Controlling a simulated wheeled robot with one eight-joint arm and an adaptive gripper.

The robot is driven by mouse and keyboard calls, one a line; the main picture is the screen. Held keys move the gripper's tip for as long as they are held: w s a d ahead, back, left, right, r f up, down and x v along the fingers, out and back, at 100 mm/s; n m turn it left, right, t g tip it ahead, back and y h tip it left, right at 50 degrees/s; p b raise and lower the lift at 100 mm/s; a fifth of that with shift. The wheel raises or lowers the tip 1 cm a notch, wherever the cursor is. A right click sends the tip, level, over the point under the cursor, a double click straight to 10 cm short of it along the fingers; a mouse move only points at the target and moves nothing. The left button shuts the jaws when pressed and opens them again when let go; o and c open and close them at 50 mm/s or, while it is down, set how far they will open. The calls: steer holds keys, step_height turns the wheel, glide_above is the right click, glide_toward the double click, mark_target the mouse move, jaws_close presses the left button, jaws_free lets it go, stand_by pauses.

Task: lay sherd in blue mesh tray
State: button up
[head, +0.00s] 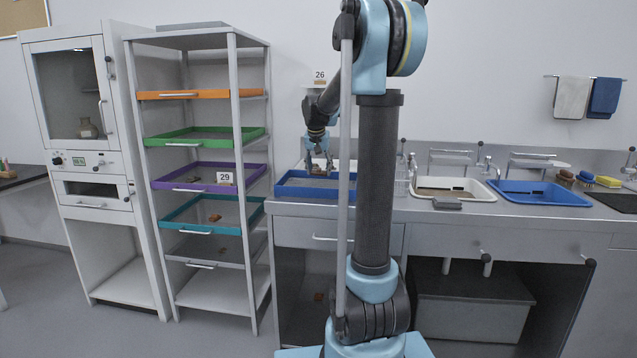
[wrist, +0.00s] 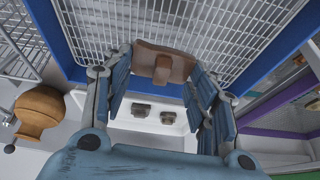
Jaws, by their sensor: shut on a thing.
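The blue mesh tray (head: 290,192) sits on the counter, just right of the shelf rack. In the wrist view its blue rim (wrist: 262,58) surrounds a white wire mesh. A brown sherd (wrist: 150,50) is between the fingertips of my gripper (wrist: 160,68), which is shut on it. In the wrist view the sherd overlaps the tray's near edge and mesh. In the head view my gripper (head: 319,160) is over the tray. The gap between sherd and mesh cannot be judged.
The rack at left holds orange (head: 190,95), green (head: 205,137), purple (head: 200,185) and teal (head: 180,226) trays. A tan pot (wrist: 40,106) and a white wire rack (wrist: 22,38) stand beside the tray. A white basin (head: 450,186) and blue basin (head: 540,192) lie right.

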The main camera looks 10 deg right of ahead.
mark_target(319, 173)
steer(key=shift+s+f, duration=0.1)
steer(key=shift+f, duration=2.3)
steer(key=o, duration=1.1)
steer(key=v, duration=1.2)
steer(key=s+f+n, duration=0.1)
steer(key=s+f, duration=0.7)
steer(key=s, duration=0.5)
steer(key=s+d+f+n+g+y, duration=0.1)
steer(key=s+f+n, duration=0.1)
steer(key=s+f, duration=0.6)
steer(key=s+f+n+g, duration=0.1)
steer(key=s+f, duration=0.7)
steer(key=s, duration=1)
steer(key=shift+s+d+f, duration=0.2)
steer(key=shift+s, duration=0.15)
